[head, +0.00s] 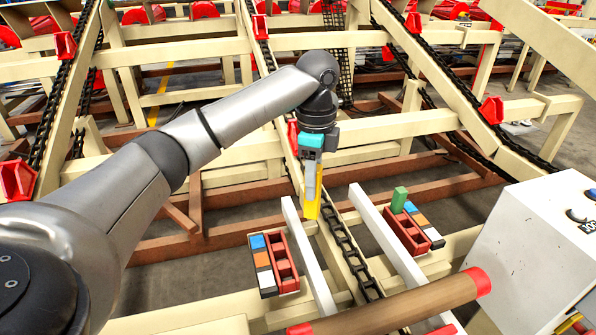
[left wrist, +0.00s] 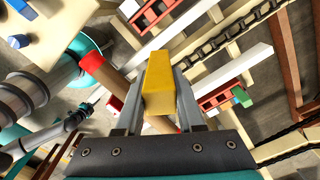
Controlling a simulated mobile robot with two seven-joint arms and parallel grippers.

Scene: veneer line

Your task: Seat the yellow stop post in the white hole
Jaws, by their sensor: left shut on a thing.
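My left gripper (head: 311,192) is shut on the yellow stop post (head: 311,211) and holds it in the air, at the far end of the left white rail. In the left wrist view the yellow post (left wrist: 159,82) sits between the two fingers. A red block with pockets (head: 284,262) stands left of the rails. The insides of the pockets are hard to see.
Two white rails (head: 376,228) and a chain (head: 345,245) run between the blocks. A brown roller with red ends (head: 400,306) lies across the front. A white control box (head: 535,240) stands at the right. Cream beams with chains fill the back.

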